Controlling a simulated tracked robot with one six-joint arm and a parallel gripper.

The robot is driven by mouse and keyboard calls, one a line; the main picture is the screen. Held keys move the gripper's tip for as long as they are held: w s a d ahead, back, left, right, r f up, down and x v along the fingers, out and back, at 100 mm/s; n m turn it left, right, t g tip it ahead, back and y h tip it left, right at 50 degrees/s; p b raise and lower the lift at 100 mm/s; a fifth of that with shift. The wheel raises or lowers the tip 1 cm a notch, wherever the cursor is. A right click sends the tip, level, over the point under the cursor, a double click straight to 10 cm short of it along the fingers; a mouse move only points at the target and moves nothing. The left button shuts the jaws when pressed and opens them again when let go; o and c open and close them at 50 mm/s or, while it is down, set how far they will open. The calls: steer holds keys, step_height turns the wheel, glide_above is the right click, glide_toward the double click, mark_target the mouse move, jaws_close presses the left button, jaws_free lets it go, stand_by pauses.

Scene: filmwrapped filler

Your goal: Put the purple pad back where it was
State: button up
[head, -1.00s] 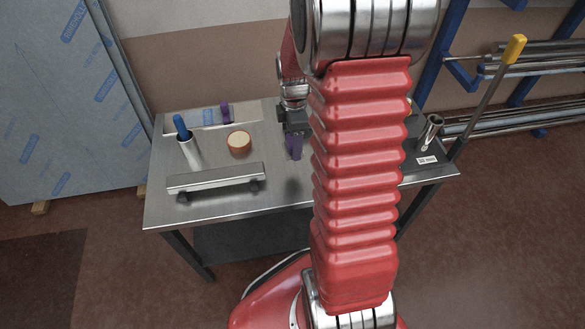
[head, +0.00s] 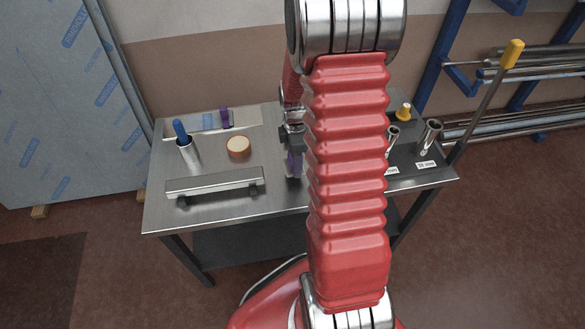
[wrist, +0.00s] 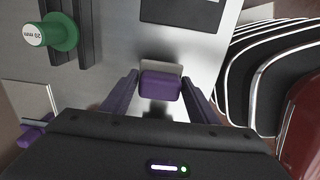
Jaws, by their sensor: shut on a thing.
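The purple pad (wrist: 160,85) is between my fingertips in the wrist view, with one dark finger at each side of it. My gripper (wrist: 161,88) is shut on it. In the head view my gripper (head: 293,162) is at the middle of the metal table, partly hidden by my red arm. There the pad cannot be told apart from the purplish fingers. A second purple piece (head: 225,117) stands on the pale tray (head: 186,128) at the back left. A purple piece also shows at the left edge of the wrist view (wrist: 34,132).
Metal tubes (head: 431,132) and a yellow knob (head: 404,111) are at the right. A green-ended "20 mm" tool (wrist: 55,33) shows in the wrist view.

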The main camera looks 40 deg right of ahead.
steer(key=shift+f, duration=1.85)
steer(key=o, duration=1)
steer(key=shift+f, duration=0.1)
step_height(320, 180, up, 12)
steer(key=shift+f, duration=0.1)
steer(key=shift+r, duration=0.2)
